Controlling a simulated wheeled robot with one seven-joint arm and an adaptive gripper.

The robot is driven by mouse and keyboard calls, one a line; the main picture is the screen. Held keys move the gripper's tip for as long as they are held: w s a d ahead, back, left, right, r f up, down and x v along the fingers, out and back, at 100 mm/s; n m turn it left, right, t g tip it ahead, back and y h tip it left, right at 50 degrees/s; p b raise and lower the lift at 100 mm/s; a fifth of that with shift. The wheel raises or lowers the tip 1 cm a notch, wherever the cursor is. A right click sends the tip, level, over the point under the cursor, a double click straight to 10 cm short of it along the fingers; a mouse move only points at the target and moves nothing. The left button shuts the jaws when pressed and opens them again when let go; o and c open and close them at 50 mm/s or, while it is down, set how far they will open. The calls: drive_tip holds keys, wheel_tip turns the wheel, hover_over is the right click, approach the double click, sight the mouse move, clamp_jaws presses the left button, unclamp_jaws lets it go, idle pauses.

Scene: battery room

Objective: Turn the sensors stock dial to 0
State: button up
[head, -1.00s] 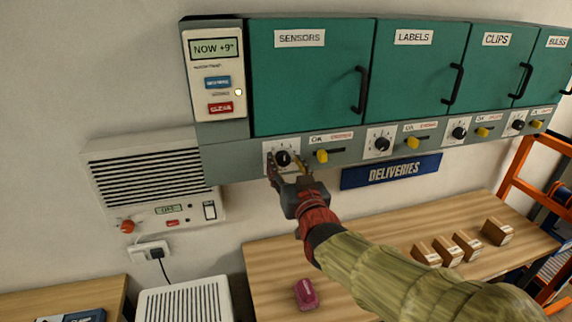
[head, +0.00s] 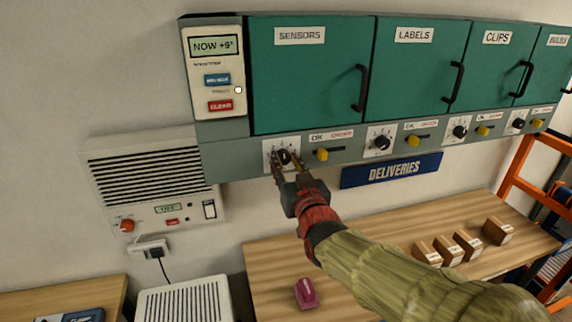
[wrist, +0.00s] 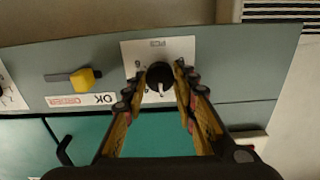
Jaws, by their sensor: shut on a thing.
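The sensors stock dial (head: 284,156) is a black knob on a white plate, under the green door labelled SENSORS (head: 300,36). My gripper (head: 286,159) is at this dial with one finger on each side, closed on the knob. The wrist view sees it upside down: the dial (wrist: 157,77) sits between the fingertips of my gripper (wrist: 160,74). A pale pointer mark on the knob points toward the bottom of that view. The fingers hide part of the plate, and its numbers are too small to read surely.
A yellow slider (head: 321,155) with an OK/ORDER label is just right of the dial. More dials, sliders and green doors continue to the right. A control panel (head: 214,75) reads NOW +9. A white vented unit (head: 150,180) is on the wall at left; a wooden table (head: 375,255) is below.

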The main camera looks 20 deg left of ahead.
drive_tip(key=n+b, duration=0.4)
drive_tip(key=shift+f+n, duration=0.15)
drive_tip(key=shift+n, duration=0.15)
drive_tip(key=n+b, duration=0.3)
drive_tip(key=n, duration=0.3)
drive_tip(key=shift+b, duration=0.3)
drive_tip(key=n, duration=0.6)
drive_tip(key=shift+n+b, duration=0.3)
drive_tip(key=shift+b, duration=0.1)
drive_tip(key=n, duration=0.6)
drive_tip(key=o, duration=1.2)
drive_tip(key=shift+c, duration=0.2)
